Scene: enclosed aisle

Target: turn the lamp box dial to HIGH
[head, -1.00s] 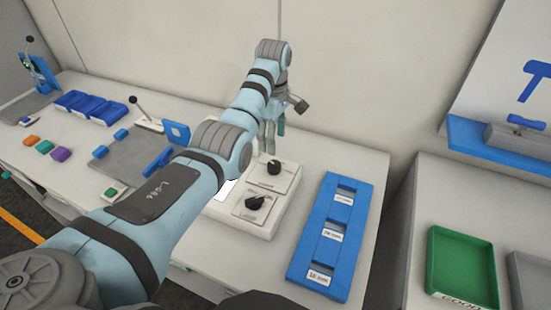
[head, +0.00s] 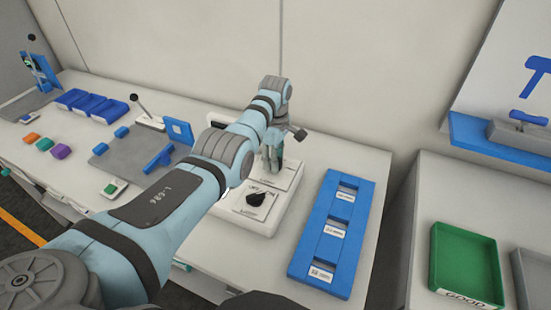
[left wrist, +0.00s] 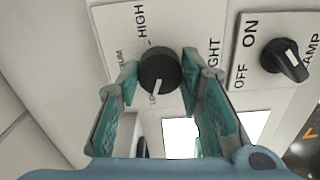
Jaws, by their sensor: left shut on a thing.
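The lamp box (head: 236,217) is a white block on the bench, with two black knobs on top. The dial (left wrist: 159,68) is round and black, with HIGH printed above it in the left wrist view. Its white mark points down toward the partly hidden LOW label. My left gripper (head: 272,168) reaches down over the far knob and hides it in the head view. In the left wrist view its green-lined fingers (left wrist: 159,77) are shut on the dial, one on each side. The nearer ON/OFF knob (head: 256,199) also shows in the left wrist view (left wrist: 286,60). My right gripper is out of view.
A blue rack (head: 306,258) with labelled slots lies right of the box. Left are a grey plate (head: 128,160) with blue blocks, a lever (head: 146,112) and blue bins (head: 98,104). A green tray (head: 440,270) stands on the right bench. A wall rises behind.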

